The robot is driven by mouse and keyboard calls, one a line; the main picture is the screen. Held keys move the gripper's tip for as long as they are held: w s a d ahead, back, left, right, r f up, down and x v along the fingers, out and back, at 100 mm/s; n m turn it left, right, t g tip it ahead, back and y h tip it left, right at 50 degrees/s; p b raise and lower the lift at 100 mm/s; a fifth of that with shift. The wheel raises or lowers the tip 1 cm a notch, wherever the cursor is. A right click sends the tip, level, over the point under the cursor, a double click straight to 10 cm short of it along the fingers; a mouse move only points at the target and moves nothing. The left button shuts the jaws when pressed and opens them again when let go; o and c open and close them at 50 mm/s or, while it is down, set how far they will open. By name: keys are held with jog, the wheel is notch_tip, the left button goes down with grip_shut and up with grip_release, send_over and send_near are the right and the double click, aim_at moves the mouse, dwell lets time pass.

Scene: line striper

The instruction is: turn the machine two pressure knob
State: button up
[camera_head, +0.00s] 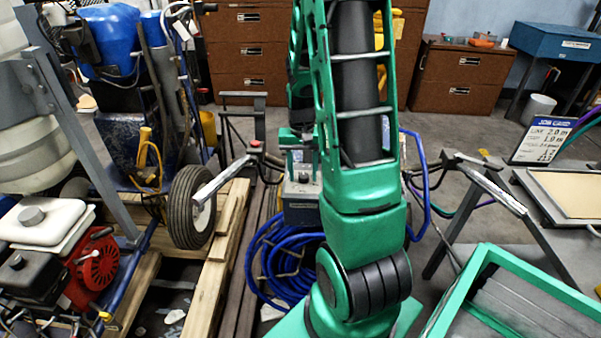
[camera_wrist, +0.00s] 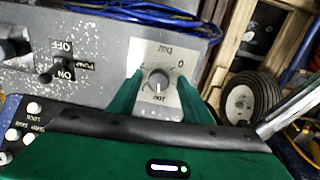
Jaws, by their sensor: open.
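A round grey pressure knob (camera_wrist: 158,81) sits on a pale plate (camera_wrist: 148,50) marked "bar", "0" and "100" in the wrist view. The plate is on a speckled grey panel (camera_wrist: 105,38). My gripper (camera_wrist: 160,76) is open, with one green finger on each side of the knob. A gap seems to show between each finger and the knob; I cannot tell whether they touch. In the head view, a grey machine box (camera_head: 302,213) stands behind my arm, partly hidden by it, with my gripper over its top.
An ON/OFF pump switch (camera_wrist: 46,78) is on the same panel. A handle bar (camera_head: 222,180) and a wheel (camera_head: 190,207) are to the left. A green-framed tray (camera_head: 455,300) is at the lower right.

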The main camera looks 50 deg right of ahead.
aim_at(301, 175)
notch_tip(301, 175, up, 11)
jog(key=shift+w+a, duration=0.15)
jog(key=shift+w, duration=0.05)
dwell(0.3)
jog(key=shift+f, duration=0.15)
